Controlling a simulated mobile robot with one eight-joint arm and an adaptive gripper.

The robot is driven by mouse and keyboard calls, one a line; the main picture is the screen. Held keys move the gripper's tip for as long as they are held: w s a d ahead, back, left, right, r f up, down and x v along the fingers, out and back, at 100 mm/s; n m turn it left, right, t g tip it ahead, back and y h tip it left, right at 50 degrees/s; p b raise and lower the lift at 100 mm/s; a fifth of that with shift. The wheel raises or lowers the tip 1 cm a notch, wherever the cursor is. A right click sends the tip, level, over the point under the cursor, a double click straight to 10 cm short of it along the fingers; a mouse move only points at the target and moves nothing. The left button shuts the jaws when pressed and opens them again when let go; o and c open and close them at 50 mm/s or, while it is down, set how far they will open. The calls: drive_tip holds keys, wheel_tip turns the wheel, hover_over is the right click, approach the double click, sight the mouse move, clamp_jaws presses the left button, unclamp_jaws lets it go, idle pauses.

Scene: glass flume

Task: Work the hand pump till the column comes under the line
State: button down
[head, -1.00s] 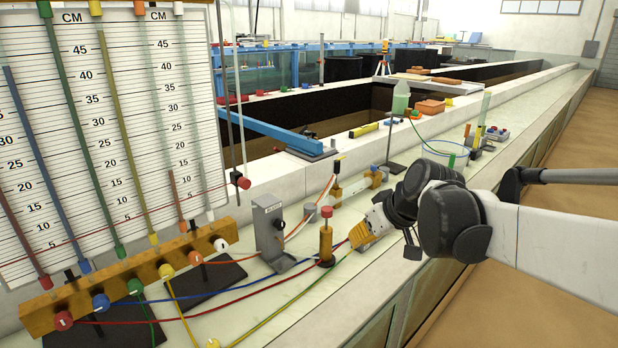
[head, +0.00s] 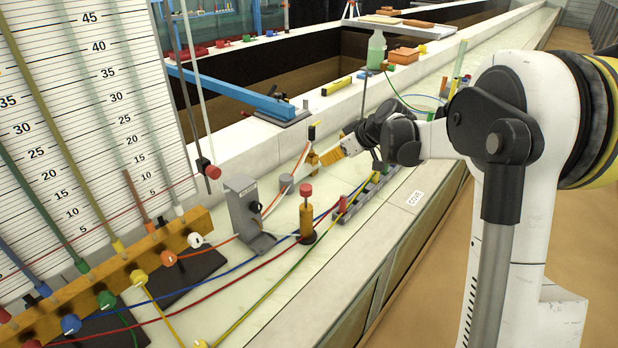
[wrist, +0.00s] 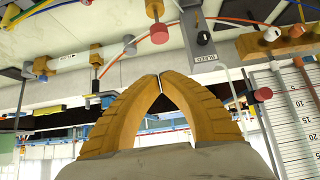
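The hand pump (head: 306,218), a small yellow-orange cylinder with a red knob, stands on the ledge. In the wrist view it hangs upside down, its red knob (wrist: 160,34) just beyond my fingertips. My gripper (head: 326,158) is above and behind the pump, apart from it in the head view. Its yellow fingers (wrist: 160,76) meet at the tips with nothing between them. The short orange column (head: 133,188) on the scale board (head: 115,130) rises above the slanting red line (head: 185,185).
A grey box (head: 243,215) labelled BLEED, with a black knob, stands left of the pump. Coloured hoses (head: 225,298) run across the ledge from the yellow manifold (head: 165,244). A tray of small parts (head: 365,195) lies to the right. The front ledge is fairly clear.

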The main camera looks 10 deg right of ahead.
drive_tip(key=b, duration=0.3)
hover_over(308, 186)
wheel_tip(308, 186, down, 7)
drive_tip(key=shift+d+f, duration=0.1)
wheel_tip(308, 186, down, 3)
drive_tip(key=shift+r+b, duration=0.2)
drive_tip(key=shift+b, duration=0.1)
drive_tip(key=shift+f, duration=0.65)
